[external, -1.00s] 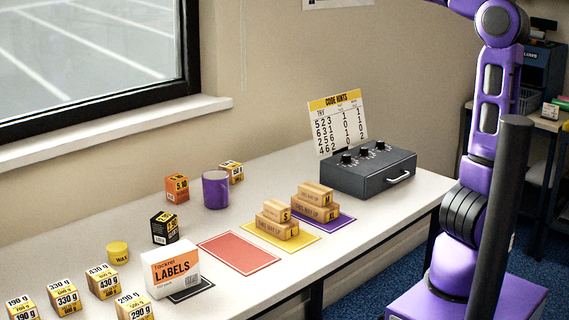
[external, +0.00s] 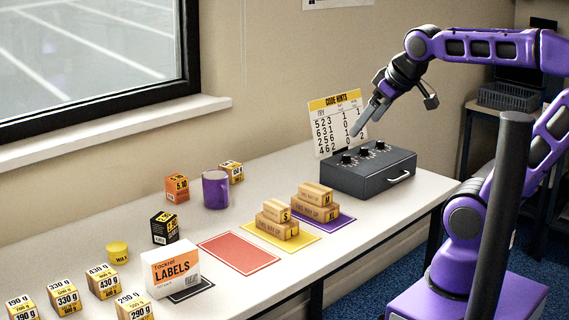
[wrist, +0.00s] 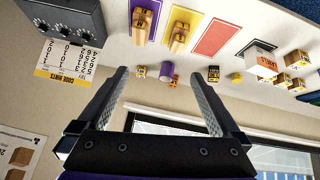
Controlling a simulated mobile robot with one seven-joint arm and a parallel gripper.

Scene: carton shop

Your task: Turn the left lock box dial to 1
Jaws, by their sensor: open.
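The dark grey lock box (external: 368,178) stands at the far right end of the table, with three black dials along its top. The left dial (external: 347,158) is the one nearest the coloured mats; its setting is too small to read. In the wrist view the box (wrist: 62,12) is upside down at the top left, and the left dial (wrist: 82,33) is rightmost. My gripper (external: 392,115) is above the box, apart from it, with one finger reaching down left in front of the hint sign. In the wrist view my gripper (wrist: 158,75) is wide open and empty.
The code hints sign (external: 330,125) stands behind the box against the wall. Stacked cartons (external: 315,203) sit on the yellow and purple mats left of the box. The red mat (external: 238,252) is bare.

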